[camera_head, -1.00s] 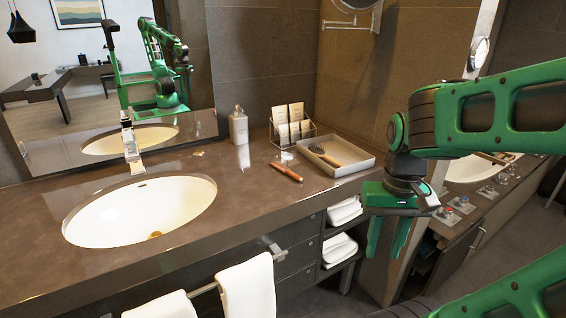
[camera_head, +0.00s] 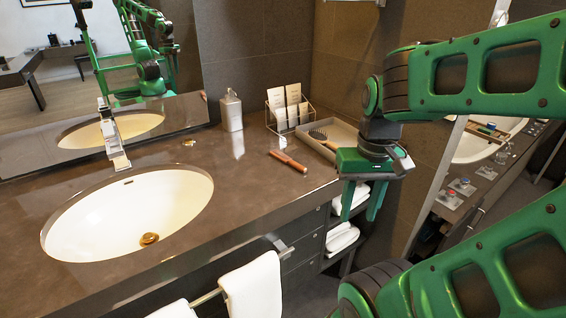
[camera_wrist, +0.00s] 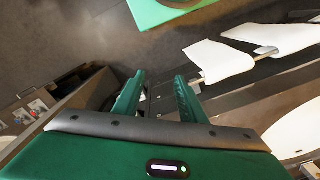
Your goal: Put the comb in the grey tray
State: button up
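A slim reddish-brown item (camera_head: 288,161), which looks like the comb, lies flat on the brown counter in front of the tray. The shallow grey tray (camera_head: 341,130) stands at the counter's right end and has a dark brush (camera_head: 319,136) with a light wooden handle in it. My gripper (camera_head: 361,210) is open and empty, pointing down in front of the counter's right end, to the right of the comb. It partly hides the tray. In the wrist view my gripper's two fingers (camera_wrist: 160,82) are apart with nothing between them; neither comb nor tray shows there.
A rack of cards (camera_head: 288,108) stands behind the comb, and a soap bottle (camera_head: 231,110) is farther left. The sink (camera_head: 130,215) and faucet (camera_head: 113,140) fill the left. White towels (camera_head: 252,288) hang below the front edge. Counter around the comb is clear.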

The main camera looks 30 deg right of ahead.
jog(key=w+d+r+n+t, duration=0.2)
jog(key=w+d+n, duration=0.15)
jog(key=w, duration=1.05)
jog(key=w+d+r+n+t, duration=0.2)
jog(key=w+d+n, duration=0.15)
jog(key=w, duration=1.05)
send_near(293, 162)
jog(key=shift+w+d+f+y, duration=0.1)
jog(key=shift+w+f+y, duration=0.2)
jog(key=shift+w+f, duration=0.45)
jog(key=shift+s+x, duration=0.15)
jog(key=shift+x, duration=1.35)
jog(key=shift+s+x, duration=0.2)
jog(key=shift+x, duration=1.3)
jog(key=shift+d+f, duration=0.1)
jog(key=shift+f, duration=0.05)
grip_shut()
